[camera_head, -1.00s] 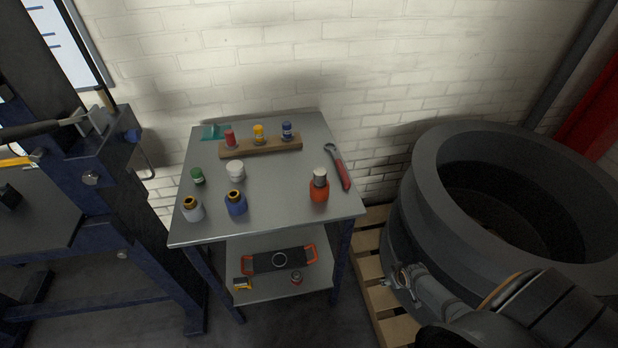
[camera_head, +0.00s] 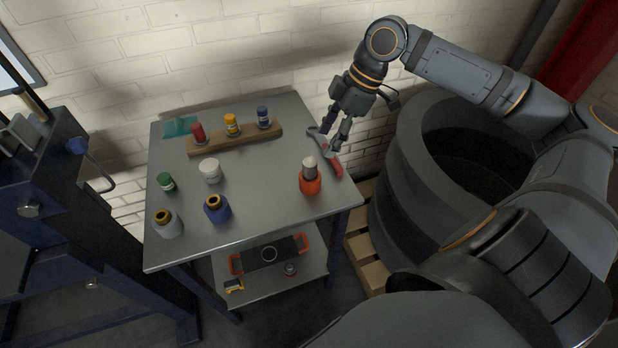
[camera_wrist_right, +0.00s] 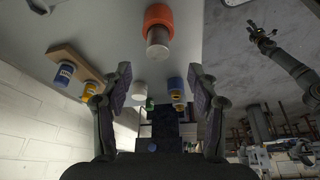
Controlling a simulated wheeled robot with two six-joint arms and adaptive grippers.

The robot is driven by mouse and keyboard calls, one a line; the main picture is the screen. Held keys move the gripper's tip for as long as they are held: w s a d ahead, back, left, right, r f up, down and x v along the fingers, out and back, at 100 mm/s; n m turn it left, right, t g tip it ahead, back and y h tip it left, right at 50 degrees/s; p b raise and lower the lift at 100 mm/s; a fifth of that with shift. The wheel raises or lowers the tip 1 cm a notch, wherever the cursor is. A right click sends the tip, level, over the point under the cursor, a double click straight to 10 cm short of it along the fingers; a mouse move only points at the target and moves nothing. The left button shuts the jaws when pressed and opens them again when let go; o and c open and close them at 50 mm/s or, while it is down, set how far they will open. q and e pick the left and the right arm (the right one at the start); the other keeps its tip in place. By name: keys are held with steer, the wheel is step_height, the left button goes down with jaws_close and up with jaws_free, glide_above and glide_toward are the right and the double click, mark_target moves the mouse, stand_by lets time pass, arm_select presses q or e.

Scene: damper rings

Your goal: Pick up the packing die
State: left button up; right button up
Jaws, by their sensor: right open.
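I cannot tell for sure which piece is the packing die. An orange-red piece (camera_head: 310,182) with a grey cylindrical top stands upright near the table's front right corner. It also shows at the top of the right wrist view (camera_wrist_right: 158,22). My right gripper (camera_head: 334,138) is open and empty, above the table's right edge by the red-handled wrench (camera_head: 331,160), behind the orange-red piece and apart from it. Its two fingers frame the right wrist view (camera_wrist_right: 160,95). My left gripper shows small at that view's upper right (camera_wrist_right: 262,36); its jaws are too small to read.
A wooden rack (camera_head: 240,142) at the back holds red, yellow and blue pieces. A green piece (camera_head: 166,181), a white jar (camera_head: 210,170) and two gold-topped bottles (camera_head: 217,207) stand on the table's left half. A big dark ring (camera_head: 402,190) stands right of the table.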

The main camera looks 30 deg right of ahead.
mark_target(310, 162)
steer(key=p+x, duration=0.1)
steer(key=x, duration=0.2)
steer(key=shift+w+a, duration=0.15)
steer(key=shift+a, duration=0.05)
arm_select(q)
steer(key=shift+w+r, duration=0.2)
steer(key=shift+r, duration=0.3)
steer(key=shift+w+r, duration=0.15)
steer(key=shift+r, duration=0.3)
arm_select(e)
steer(key=shift+w+a+f, duration=0.1)
steer(key=shift+f, duration=0.45)
steer(key=shift+w+x, duration=0.2)
steer(key=shift+x, duration=2.35)
arm_select(q)
steer(key=shift+r, duration=0.25)
arm_select(e)
steer(key=shift+a+r, duration=0.1)
steer(key=shift+a, duration=0.1)
jaws_close()
arm_select(q)
steer(key=shift+p, duration=0.3)
